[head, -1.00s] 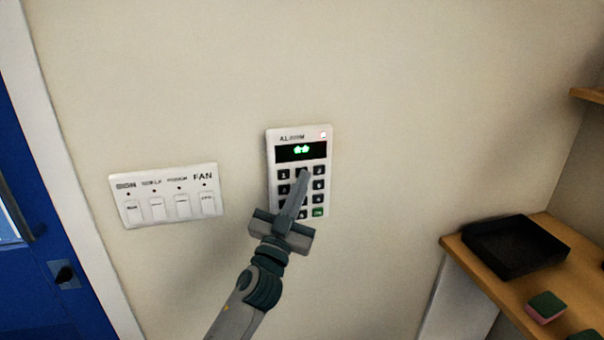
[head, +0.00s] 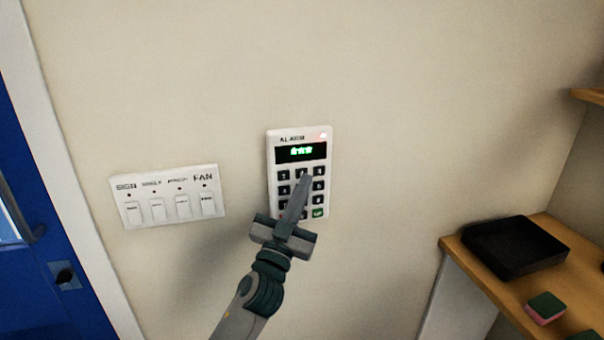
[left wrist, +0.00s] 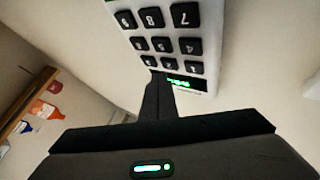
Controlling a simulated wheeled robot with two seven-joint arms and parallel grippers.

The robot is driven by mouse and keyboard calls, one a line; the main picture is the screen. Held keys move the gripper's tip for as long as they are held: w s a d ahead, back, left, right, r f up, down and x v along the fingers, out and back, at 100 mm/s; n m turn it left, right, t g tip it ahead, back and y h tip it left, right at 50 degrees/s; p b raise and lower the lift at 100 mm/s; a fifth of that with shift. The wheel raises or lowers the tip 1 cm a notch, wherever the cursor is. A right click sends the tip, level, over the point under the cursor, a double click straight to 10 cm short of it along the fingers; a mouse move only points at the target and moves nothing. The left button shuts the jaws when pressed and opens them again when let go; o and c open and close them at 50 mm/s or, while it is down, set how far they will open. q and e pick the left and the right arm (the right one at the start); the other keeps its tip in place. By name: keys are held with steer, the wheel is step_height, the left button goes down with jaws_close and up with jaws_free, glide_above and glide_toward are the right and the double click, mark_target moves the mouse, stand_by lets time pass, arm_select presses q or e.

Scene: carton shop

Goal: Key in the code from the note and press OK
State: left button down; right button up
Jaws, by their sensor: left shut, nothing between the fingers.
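The white alarm keypad (head: 298,164) is on the wall in the middle of the head view. Its dark display (head: 301,152) shows three green star-like marks, and a small red light glows at the top right corner. The green key (head: 317,212) is at its bottom right. My left gripper (head: 305,178) is shut and empty, its tip over the upper number keys; I cannot tell if it touches one. The keypad (left wrist: 172,30) appears upside down in the left wrist view, with the fingers (left wrist: 158,82) by the row nearest the display. No note is visible. My right gripper is out of view.
A white switch panel (head: 168,196) with several labelled switches, one marked FAN, is left of the keypad. A blue door (head: 35,220) is at far left. On the right, a wooden shelf (head: 480,270) holds a black tray (head: 515,248) and a green-and-pink sponge (head: 546,308).

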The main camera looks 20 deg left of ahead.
arm_select(q)
steer(key=shift+s, duration=0.1)
stand_by(0.3)
steer(key=shift+s+d+p, duration=0.2)
steer(key=shift+s+d, duration=0.5)
steer(key=shift+s, duration=0.35)
steer(key=shift+s+d+p, duration=0.15)
steer(key=shift+s+d, duration=0.55)
steer(key=shift+s, duration=0.3)
stand_by(1.2)
